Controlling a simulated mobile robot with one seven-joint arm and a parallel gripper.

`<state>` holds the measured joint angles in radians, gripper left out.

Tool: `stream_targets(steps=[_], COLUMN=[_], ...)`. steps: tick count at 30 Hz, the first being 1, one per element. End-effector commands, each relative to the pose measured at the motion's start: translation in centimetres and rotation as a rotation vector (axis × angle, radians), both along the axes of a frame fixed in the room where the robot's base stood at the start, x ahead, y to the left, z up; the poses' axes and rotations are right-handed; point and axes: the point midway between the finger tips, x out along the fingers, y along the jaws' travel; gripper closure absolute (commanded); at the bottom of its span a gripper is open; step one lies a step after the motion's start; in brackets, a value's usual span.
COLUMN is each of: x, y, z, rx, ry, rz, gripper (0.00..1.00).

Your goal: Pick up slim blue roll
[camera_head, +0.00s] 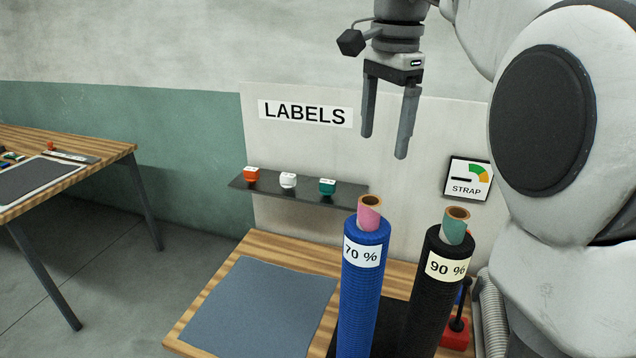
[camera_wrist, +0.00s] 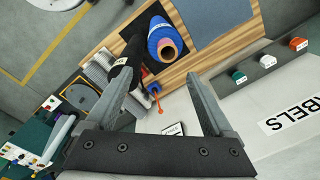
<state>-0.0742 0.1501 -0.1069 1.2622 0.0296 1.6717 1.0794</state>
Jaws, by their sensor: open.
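A tall blue roll (camera_head: 362,300) with a "70 %" label and a pink-banded cardboard core stands upright on the wooden bench. In the wrist view the blue roll (camera_wrist: 158,30) shows from above, beyond the fingertips. A black roll (camera_head: 428,310) with a "90 %" label stands upright to its right, apart from it; the black roll (camera_wrist: 133,50) also shows in the wrist view. My gripper (camera_head: 383,147) is open and empty, pointing down above the rolls. The open fingers (camera_wrist: 160,76) also show in the wrist view. The lower part of the blue roll is cut off by the head view's edge.
A grey-blue mat (camera_head: 265,305) lies left of the rolls. A dark shelf (camera_head: 300,190) with three small coloured items is on the wall below a LABELS sign (camera_head: 306,113). A STRAP sign (camera_head: 467,180) hangs right. A red-based tool (camera_head: 457,335) stands behind the black roll.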

Motion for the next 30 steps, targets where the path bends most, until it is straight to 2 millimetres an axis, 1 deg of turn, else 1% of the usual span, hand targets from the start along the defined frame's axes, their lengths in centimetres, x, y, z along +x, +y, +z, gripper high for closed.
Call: stream_targets(steps=[1, 5, 8, 10, 14, 24, 27, 30], x=[0.9, 2.1, 2.5, 2.6, 2.5, 2.5, 2.5, 2.6], y=[0.1, 0.2, 0.3, 0.3, 0.3, 0.3, 0.3, 0.4], z=[0.8, 1.4, 1.4, 0.8, -1.2, -7.6, -9.2, -10.2], rx=[-0.001, -0.005, -0.007, -0.007, -0.007, -0.008, -0.008, -0.007], ry=[0.017, 0.047, 0.059, 0.063, 0.064, 0.064, 0.062, 0.061], rz=[-0.04, -0.12, -0.15, -0.158, -0.159, -0.157, -0.157, -0.156], gripper=[0.13, 0.13, 0.13, 0.13, 0.13, 0.13, 0.13, 0.13])
